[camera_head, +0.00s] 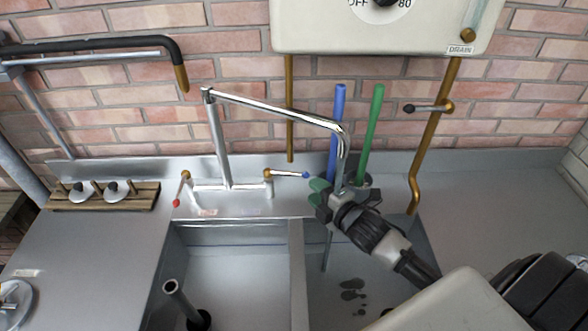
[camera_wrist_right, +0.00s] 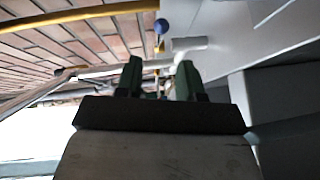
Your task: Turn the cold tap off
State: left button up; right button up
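The cold tap's lever (camera_head: 290,174) has a blue ball tip and a brass pivot and points right, roughly along the back of the sink. Its blue ball (camera_wrist_right: 161,26) shows in the right wrist view, beyond and between the fingertips. My right gripper (camera_head: 317,193) has green fingertips just right of the blue ball, beside the spout's end. In the right wrist view its fingers (camera_wrist_right: 159,80) are apart with nothing clearly held. A thin, pale vertical streak (camera_head: 327,250) under the spout looks like running water. My left gripper is not in view.
The chrome spout (camera_head: 275,108) reaches over the right basin, close to my right gripper. The red-tipped lever (camera_head: 180,188) is at left. Blue (camera_head: 336,120) and green (camera_head: 370,135) upright rods stand behind. A standpipe (camera_head: 183,300) rises in the left basin. A heater (camera_head: 390,30) hangs above.

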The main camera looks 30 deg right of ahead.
aim_at(295, 175)
jog(key=b+x, duration=0.4)
jog(key=x, duration=0.4)
jog(key=shift+w+a+f+b, duration=0.1)
jog(key=shift+w+f+b, duration=0.1)
jog(key=shift+w+b, duration=0.15)
jog(key=shift+w+a+r, duration=0.1)
jog(key=shift+w, duration=0.3)
grip_shut()
